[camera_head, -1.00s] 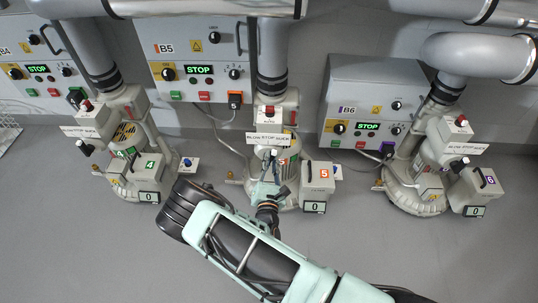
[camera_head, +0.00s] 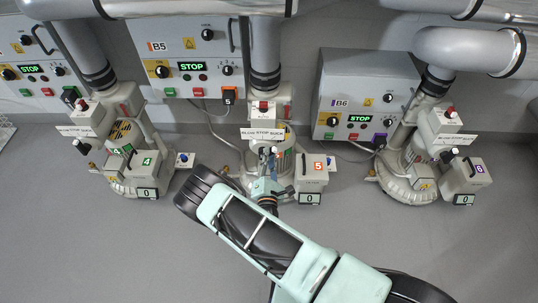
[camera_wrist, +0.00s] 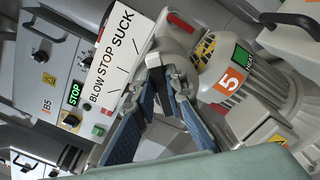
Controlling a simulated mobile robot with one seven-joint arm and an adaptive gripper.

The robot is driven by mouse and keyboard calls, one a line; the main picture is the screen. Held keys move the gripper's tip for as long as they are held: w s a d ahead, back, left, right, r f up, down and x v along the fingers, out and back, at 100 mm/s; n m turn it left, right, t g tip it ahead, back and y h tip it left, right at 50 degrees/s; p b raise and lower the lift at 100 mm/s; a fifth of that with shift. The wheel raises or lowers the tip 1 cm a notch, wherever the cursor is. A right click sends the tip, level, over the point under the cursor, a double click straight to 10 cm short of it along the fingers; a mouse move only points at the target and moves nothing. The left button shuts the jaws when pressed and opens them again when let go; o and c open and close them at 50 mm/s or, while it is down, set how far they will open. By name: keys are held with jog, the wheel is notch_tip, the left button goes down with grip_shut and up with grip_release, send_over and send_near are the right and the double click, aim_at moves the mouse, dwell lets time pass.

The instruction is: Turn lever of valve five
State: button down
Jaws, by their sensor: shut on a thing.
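Valve five belongs to the middle blower (camera_head: 310,168), which bears an orange 5 that also shows in the wrist view (camera_wrist: 230,80). Its white plate (camera_head: 263,133) reads BLOW STOP SUCK and is large in the wrist view (camera_wrist: 110,58). My gripper (camera_head: 270,160) reaches the valve just below this plate. In the wrist view its blue-padded fingers (camera_wrist: 165,98) are shut on the dark lever of valve five (camera_wrist: 180,84). The fingers hide much of the lever, so its exact setting is hard to tell.
Control box B5 (camera_head: 185,48) stands behind and shows STOP. The blower's display (camera_head: 310,198) reads 0. Blower four (camera_head: 130,160) is at left and blower six (camera_head: 430,170) at right. Grey pipes run overhead. The floor (camera_head: 90,250) in front is clear.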

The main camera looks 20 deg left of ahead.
jog(key=c, duration=2)
grip_release()
jog(key=shift+o, duration=0.2)
jog(key=shift+r, duration=0.1)
notch_tip(320, 180, up, 10)
jog(key=shift+f, duration=0.1)
